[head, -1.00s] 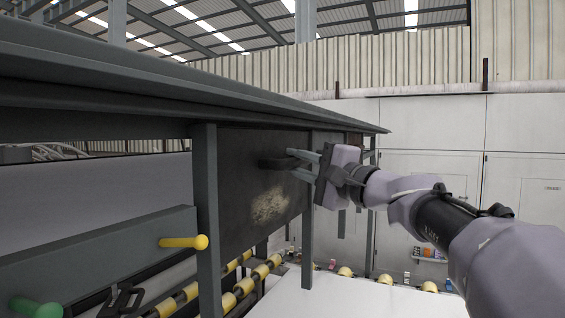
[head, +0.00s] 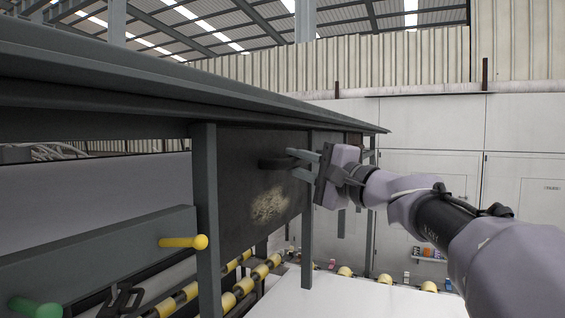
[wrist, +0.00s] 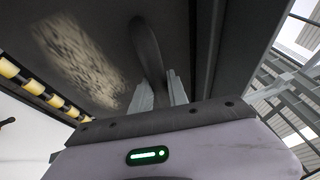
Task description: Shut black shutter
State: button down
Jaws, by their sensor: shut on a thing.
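The black shutter (head: 240,185) is a dark panel with a pale worn patch, hanging upright between grey posts below the long grey beam. Its black handle (head: 274,163) sticks out near the top. My gripper (head: 292,161) comes from the right, its fingers closed on the handle. In the wrist view the handle (wrist: 148,48) runs down between the two fingertips (wrist: 155,92), and the shutter's face (wrist: 85,40) with its worn patch lies behind. The part of the handle between the fingers is hidden in the head view.
A yellow peg (head: 184,242) and a green peg (head: 36,307) stick out at the lower left. Yellow-and-black rollers (head: 245,285) run below the shutter. A grey post (head: 307,235) stands just beyond it. A white surface (head: 370,300) lies below my arm.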

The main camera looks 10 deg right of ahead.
dwell(0.4)
notch_tip(320, 180, down, 25)
jog(key=b, duration=2.6)
jog(key=shift+r+b, duration=0.15)
jog(key=shift+b, duration=0.2)
jog(key=shift+w, duration=0.1)
jog(key=c, duration=1.3)
grip_release()
jog(key=shift+d, duration=0.1)
jog(key=shift+r, duration=0.1)
jog(key=b+v, duration=0.2)
jog(key=v, duration=1.5)
